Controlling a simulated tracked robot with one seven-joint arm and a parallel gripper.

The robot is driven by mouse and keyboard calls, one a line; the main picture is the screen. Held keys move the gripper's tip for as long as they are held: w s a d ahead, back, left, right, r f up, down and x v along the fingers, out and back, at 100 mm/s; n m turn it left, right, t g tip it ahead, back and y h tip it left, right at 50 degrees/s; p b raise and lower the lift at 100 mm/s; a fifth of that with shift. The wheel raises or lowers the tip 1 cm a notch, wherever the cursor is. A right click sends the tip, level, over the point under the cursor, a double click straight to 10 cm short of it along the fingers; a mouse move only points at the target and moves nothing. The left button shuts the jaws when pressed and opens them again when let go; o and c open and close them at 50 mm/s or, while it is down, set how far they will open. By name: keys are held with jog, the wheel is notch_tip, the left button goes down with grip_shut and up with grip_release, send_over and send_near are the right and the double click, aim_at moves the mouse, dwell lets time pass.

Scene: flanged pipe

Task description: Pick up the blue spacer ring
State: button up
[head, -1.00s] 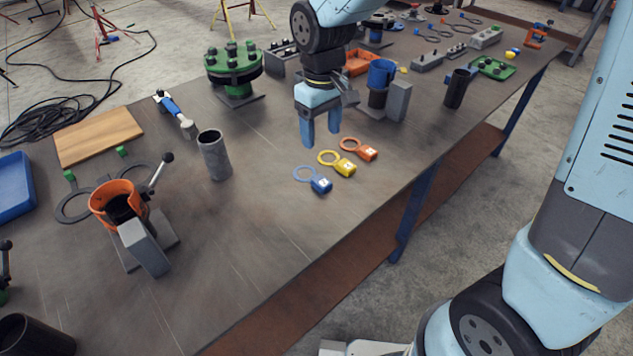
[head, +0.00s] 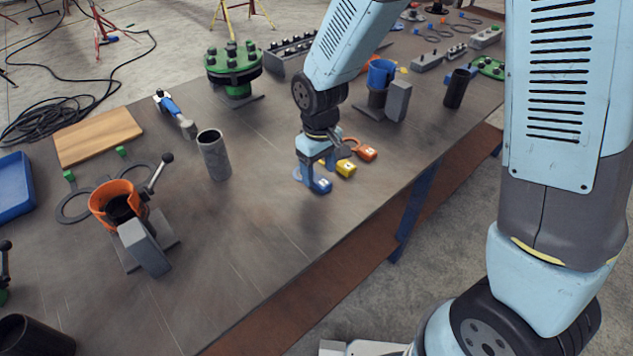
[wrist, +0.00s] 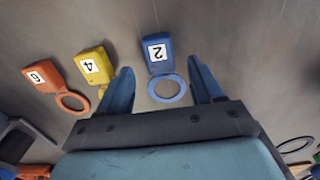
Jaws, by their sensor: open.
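The blue spacer ring (head: 319,185) lies flat on the table and has a block-shaped tag. In the wrist view its tag (wrist: 158,52) bears a white label with a 2, and its round loop sits nearer my gripper. My gripper (wrist: 160,82) is open, with one blue finger on each side of the ring and nothing held. In the head view my gripper (head: 307,176) is low over the ring and hides part of its loop. I cannot tell whether the fingertips touch the table.
A yellow ring (head: 346,169), labelled 4, lies close beside my gripper's finger. An orange ring (head: 366,153), labelled 6, lies beyond it. A grey pipe (head: 213,156) stands to the left. The table in front of the rings is clear.

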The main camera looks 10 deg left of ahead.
jog(key=shift+f, duration=1)
jog(key=shift+c, duration=0.4)
jog(key=c, duration=1.1)
jog(key=shift+r, duration=0.1)
